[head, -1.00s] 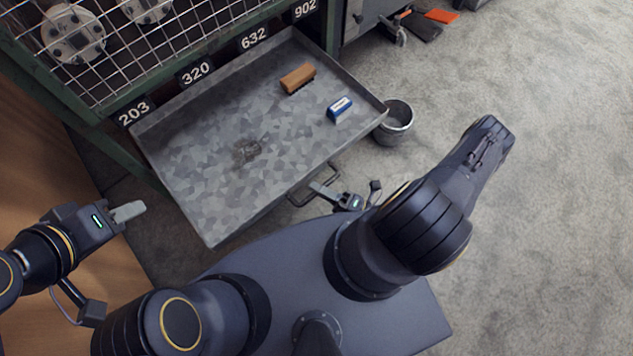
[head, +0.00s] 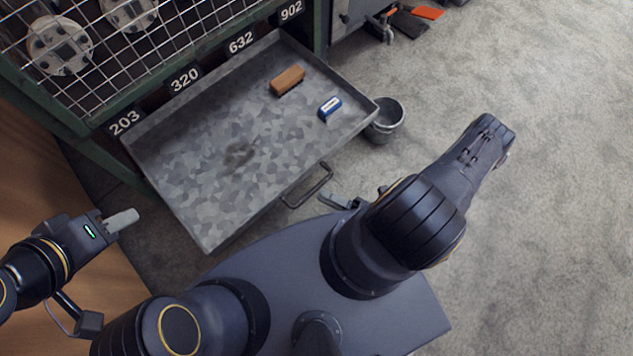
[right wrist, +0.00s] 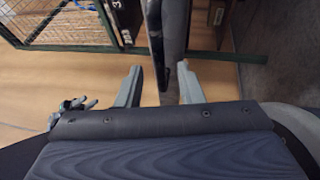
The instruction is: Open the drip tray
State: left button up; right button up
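The drip tray (head: 200,185) is a grey mottled metal tray, drawn well out from under the rack in the head view. Its bar handle (head: 308,187) is on the front wall. My right gripper (head: 335,200) is just in front of the handle and looks clear of it, partly hidden by my arm. In the right wrist view its two fingers (right wrist: 160,85) are apart, with the tray's dark front edge (right wrist: 172,30) beyond the gap. My left gripper (head: 122,220) is left of the tray, away from it; its fingers overlap in view.
A brown brush (head: 287,80) and a blue-and-white block (head: 330,108) lie in the tray. A metal bucket (head: 386,122) stands on the floor by its right corner. The green mesh rack (head: 110,95) is behind. Floor to the right is open.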

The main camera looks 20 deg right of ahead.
jog(key=shift+v, duration=1.75)
